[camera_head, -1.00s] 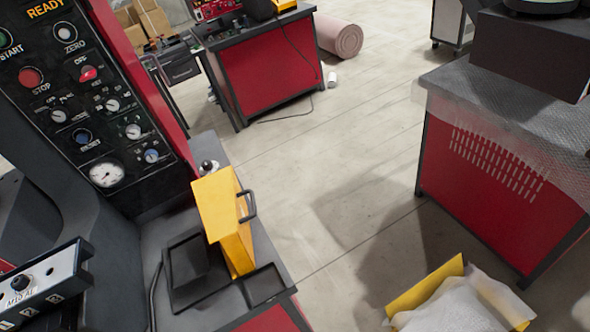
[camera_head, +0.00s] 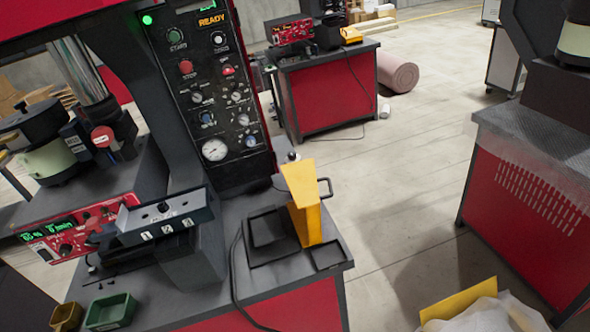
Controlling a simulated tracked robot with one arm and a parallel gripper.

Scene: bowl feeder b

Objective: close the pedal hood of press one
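The yellow pedal hood (camera_head: 307,210) stands raised on the corner of the press's dark bench top. It has a dark handle (camera_head: 325,187) on its right side. A low black rectangular frame (camera_head: 268,240) lies on the bench to the left of the hood. Whether a pedal sits inside it is hard to tell. The press's black control panel (camera_head: 215,95), with a lit READY display, dials and a gauge, rises behind and to the left. My gripper is not in view.
A small control box (camera_head: 165,218), a red display unit (camera_head: 70,228) and green bin (camera_head: 110,312) stand at left. A red bench (camera_head: 525,195) is at right. A yellow-edged box with white wrapping (camera_head: 490,310) is at bottom right. Open floor (camera_head: 405,200) lies between.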

